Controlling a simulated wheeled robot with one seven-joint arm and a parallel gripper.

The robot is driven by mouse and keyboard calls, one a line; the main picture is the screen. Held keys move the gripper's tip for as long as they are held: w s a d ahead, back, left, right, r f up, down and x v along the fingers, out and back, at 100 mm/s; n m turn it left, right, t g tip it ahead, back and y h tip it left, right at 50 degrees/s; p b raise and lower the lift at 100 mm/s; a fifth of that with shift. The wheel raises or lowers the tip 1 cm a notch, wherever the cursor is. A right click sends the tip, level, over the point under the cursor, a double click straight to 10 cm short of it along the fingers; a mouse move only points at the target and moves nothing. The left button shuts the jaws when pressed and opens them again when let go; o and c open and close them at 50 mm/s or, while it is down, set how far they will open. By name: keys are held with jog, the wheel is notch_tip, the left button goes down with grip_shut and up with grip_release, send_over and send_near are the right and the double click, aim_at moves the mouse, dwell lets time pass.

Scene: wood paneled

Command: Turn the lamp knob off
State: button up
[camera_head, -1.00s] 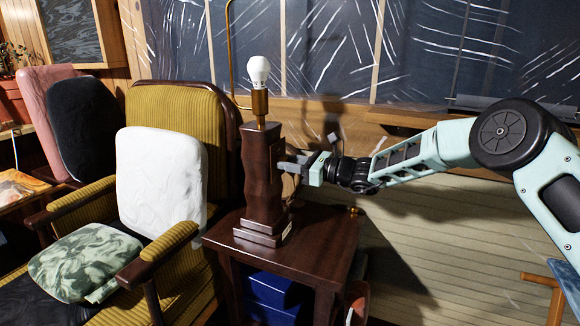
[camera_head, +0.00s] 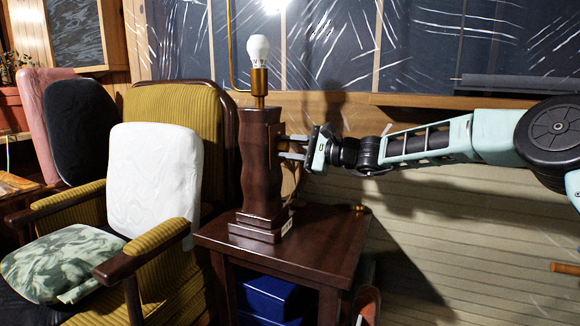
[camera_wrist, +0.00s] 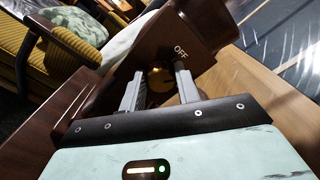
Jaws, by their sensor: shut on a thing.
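The lamp has a dark carved wood body (camera_head: 261,170) and stands upright on a small side table. A bare white bulb (camera_head: 259,49) sits at its top; I cannot tell if it is lit. In the wrist view, a round brass knob (camera_wrist: 160,77) sits on the lamp's side, with the word OFF (camera_wrist: 181,52) on the wood above and right of it. My gripper (camera_head: 288,147) comes from the right at the lamp's upper side. In the wrist view my gripper (camera_wrist: 156,82) has its two fingers on either side of the knob, shut on it. The fingers partly hide it.
A mustard armchair (camera_head: 180,105) with a white cushion (camera_head: 155,175) stands close on the left. A blue box (camera_head: 268,296) lies under the table. The wood-panelled wall is behind.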

jog(key=n+b, duration=0.1)
jog(key=b, duration=0.1)
jog(key=f+n+b, duration=0.1)
jog(key=n+b, duration=0.1)
jog(key=b, duration=0.1)
jog(key=shift+n, duration=0.3)
jog(key=n+b, duration=0.3)
jog(key=shift+r+b, duration=0.25)
jog(key=shift+b, duration=0.05)
jog(key=o, duration=1)
jog(key=shift+r, duration=0.1)
jog(key=shift+d, duration=0.1)
jog(key=p+v, duration=0.2)
jog(key=v, duration=1.5)
jog(key=shift+s+d, duration=0.1)
